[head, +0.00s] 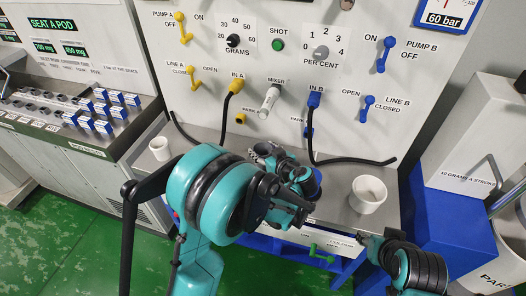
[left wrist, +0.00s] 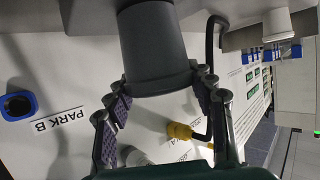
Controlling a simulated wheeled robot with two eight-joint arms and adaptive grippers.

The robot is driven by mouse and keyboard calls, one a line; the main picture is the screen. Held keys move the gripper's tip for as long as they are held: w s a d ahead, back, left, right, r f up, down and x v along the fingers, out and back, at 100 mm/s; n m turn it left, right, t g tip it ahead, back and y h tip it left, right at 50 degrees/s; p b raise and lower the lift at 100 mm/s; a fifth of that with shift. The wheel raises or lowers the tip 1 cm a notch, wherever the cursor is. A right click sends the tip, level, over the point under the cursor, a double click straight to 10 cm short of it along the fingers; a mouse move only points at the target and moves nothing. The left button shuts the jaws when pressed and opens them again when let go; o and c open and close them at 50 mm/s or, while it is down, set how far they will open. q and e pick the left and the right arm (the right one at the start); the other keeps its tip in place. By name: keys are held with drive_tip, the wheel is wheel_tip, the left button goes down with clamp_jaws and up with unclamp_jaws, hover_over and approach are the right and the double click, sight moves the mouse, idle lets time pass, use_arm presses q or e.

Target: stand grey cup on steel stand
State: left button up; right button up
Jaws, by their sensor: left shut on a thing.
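The grey cup (left wrist: 155,45) is large at the top of the left wrist view, between the two fingers of my left gripper (left wrist: 160,92). The fingers touch its sides near one end. In the head view my left gripper (head: 290,185) is in front of the panel, above the steel ledge; the cup is mostly hidden there by the gripper and arm. The steel stand appears to be the steel ledge (head: 330,205) under the panel; no separate stand shows clearly. My right gripper (head: 368,240) is low at the right; its fingers are too small to read.
A white cup (head: 368,196) stands on the ledge at the right and a smaller one (head: 160,150) at the left. Black hoses hang from the yellow IN A plug (head: 236,84) and blue IN B plug (head: 314,99). The mixer spout (head: 269,100) sticks out between them.

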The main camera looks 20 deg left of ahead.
use_arm(q)
drive_tip(key=shift+f, duration=0.1)
drive_tip(key=o, duration=0.8)
drive_tip(key=shift+f, duration=0.1)
drive_tip(key=o, duration=0.5)
drive_tip(key=shift+c, duration=0.2)
drive_tip(key=shift+s+d+r, duration=0.1)
drive_tip(key=shift+d+r, duration=0.05)
drive_tip(key=shift+r, duration=0.2)
drive_tip(key=p+v, duration=0.3)
drive_tip(key=v, duration=0.8)
drive_tip(key=s+a+r+m+g+h, duration=0.2)
drive_tip(key=s+a+m+g+h, duration=0.15)
drive_tip(key=s+a, duration=0.35)
drive_tip(key=s+r+m+h, duration=0.1)
drive_tip(key=s+m+h, duration=0.4)
drive_tip(key=s, duration=0.6)
drive_tip(key=shift+a+r+t+h, duration=0.2)
drive_tip(key=shift+a+t+h, duration=0.05)
drive_tip(key=shift+t+h, duration=0.1)
